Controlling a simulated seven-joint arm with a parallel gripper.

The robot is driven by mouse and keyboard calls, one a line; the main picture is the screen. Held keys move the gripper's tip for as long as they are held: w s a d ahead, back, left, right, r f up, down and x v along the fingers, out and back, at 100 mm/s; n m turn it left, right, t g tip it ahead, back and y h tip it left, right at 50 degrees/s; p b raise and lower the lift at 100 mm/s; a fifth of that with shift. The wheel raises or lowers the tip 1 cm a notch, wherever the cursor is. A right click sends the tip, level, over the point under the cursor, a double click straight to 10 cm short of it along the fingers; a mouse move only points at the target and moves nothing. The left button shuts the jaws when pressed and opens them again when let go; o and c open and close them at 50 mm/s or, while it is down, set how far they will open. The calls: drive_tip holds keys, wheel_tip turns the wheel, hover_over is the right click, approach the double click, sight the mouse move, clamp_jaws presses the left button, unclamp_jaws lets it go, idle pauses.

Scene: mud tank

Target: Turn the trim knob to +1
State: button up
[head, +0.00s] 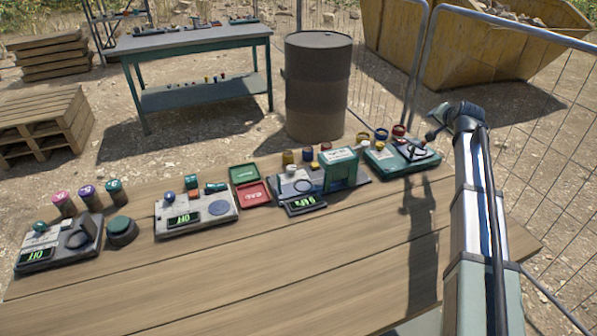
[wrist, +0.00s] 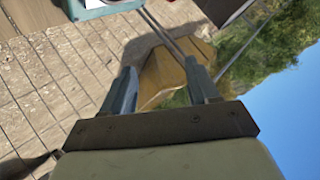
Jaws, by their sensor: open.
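I cannot tell which control is the trim knob; no label reading trim is legible. Candidates sit on several devices along the wooden table: a left device (head: 58,246) and a middle device (head: 195,214), both with green displays reading OFF, a device with a green block (head: 340,170) and a separate display (head: 303,205), and a green-based device (head: 401,157) at the right.
Purple and teal capped pieces (head: 88,196) and a dark green round button (head: 121,231) stand at the left. Green and red trays (head: 244,174) lie mid-table. The front planks of the wooden table (head: 250,275) are clear. A barrel (head: 319,88) and wire fence (head: 500,120) stand beyond.

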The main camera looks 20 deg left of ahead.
drive_tip(key=s+a+n+g+y, duration=0.1)
drive_tip(key=s+a+n+g, duration=0.2)
drive_tip(key=a, duration=0.9)
drive_tip(key=s+a+n+y, duration=0.15)
drive_tip(key=s+a, duration=0.35)
drive_tip(key=a, duration=0.6)
drive_tip(key=n+g+h, duration=0.2)
drive_tip(key=n+g, duration=0.5)
drive_tip(key=n, duration=0.8)
approach(169, 194)
drive_tip(key=shift+y, duration=0.25)
drive_tip(key=x, duration=0.8)
drive_tip(key=shift+d+f, duration=0.2)
drive_tip(key=shift+d, duration=0.05)
drive_tip(key=c, duration=1)
drive_tip(key=shift+m, duration=0.25)
drive_tip(key=shift+c, duration=0.2)
